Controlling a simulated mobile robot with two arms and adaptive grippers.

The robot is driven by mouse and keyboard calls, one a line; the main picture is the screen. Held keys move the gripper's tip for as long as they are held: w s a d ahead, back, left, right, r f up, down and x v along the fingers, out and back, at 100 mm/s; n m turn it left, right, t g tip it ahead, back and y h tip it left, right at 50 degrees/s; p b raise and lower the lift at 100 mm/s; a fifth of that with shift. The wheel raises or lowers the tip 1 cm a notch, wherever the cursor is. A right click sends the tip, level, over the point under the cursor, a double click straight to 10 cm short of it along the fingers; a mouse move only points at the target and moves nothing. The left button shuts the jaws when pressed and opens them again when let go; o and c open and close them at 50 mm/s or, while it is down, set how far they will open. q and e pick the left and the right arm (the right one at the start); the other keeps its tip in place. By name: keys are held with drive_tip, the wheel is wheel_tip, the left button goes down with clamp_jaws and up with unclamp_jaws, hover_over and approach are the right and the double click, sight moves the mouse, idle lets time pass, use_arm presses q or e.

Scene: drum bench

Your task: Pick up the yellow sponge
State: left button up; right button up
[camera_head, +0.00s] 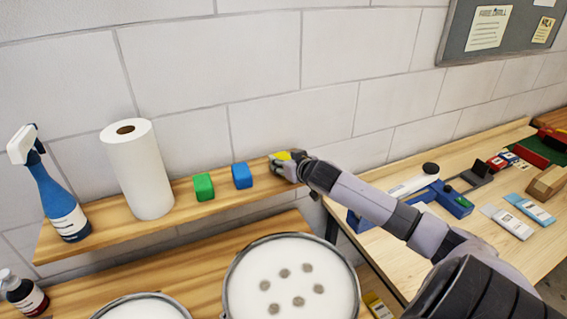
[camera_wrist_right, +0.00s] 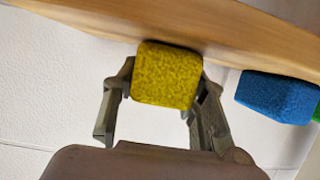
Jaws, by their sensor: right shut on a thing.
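The yellow sponge (camera_wrist_right: 166,76) is between the two fingers of my right gripper (camera_wrist_right: 163,95) in the right wrist view. The gripper is shut on it, with one finger on each side. In the head view only a small part of the yellow sponge (camera_head: 283,156) shows, as my right gripper (camera_head: 286,166) covers the rest. The sponge is at the right end of the wooden shelf (camera_head: 110,229). I cannot tell whether it touches the shelf. My left gripper is not in view.
A blue sponge (camera_head: 242,176) and a green sponge (camera_head: 204,187) sit left of my right gripper on the shelf. A paper towel roll (camera_head: 143,170) and a spray bottle (camera_head: 55,195) stand further left. A white drum (camera_head: 290,276) with grey discs stands below. A workbench (camera_head: 420,253) is at right.

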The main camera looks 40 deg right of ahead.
wheel_tip(320, 180, up, 12)
drive_tip(key=b, duration=0.4)
wheel_tip(320, 180, up, 8)
hover_over(284, 158)
drive_tip(key=shift+w, duration=0.1)
